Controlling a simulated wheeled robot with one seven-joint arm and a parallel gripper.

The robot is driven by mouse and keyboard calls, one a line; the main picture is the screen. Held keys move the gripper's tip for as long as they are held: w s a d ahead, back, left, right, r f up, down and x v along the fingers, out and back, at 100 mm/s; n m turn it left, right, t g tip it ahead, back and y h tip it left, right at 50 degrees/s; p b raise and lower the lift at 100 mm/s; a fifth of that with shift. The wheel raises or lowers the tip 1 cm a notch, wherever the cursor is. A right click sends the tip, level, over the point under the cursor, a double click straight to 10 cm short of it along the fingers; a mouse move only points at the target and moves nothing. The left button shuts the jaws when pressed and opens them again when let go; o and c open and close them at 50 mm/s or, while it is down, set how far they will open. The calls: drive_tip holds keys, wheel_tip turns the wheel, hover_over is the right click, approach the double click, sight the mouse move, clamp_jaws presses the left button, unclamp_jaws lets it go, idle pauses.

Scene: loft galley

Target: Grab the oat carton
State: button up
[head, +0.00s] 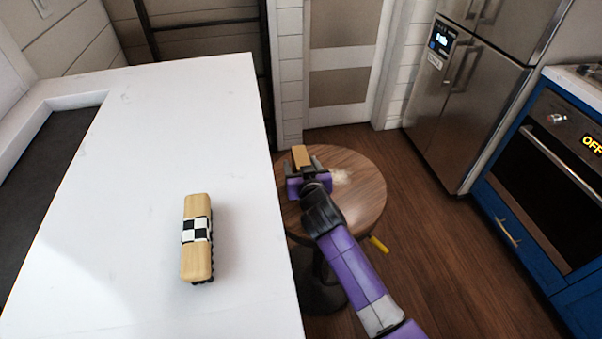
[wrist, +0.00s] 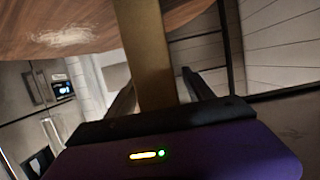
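The oat carton seems to be the tan-brown box (head: 300,156) at the round wooden stool. It also shows as a tall brown strip (wrist: 148,50) in the wrist view. My gripper (head: 304,168) is at the carton, with one finger on either side of it. In the wrist view my gripper's dark fingers (wrist: 160,76) stand apart. A narrow gap shows between the carton and the right finger; the left finger is close to the carton or touching it. The gripper looks open around the carton. The carton's end near the palm is hidden in the wrist view.
The round stool (head: 362,190) has a pale patch on top. A white counter (head: 120,230) is on the left, bearing a wooden item with a checkered band (head: 197,238).

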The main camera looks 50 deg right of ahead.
clamp_jaws()
drive_tip(key=shift+r, duration=0.1)
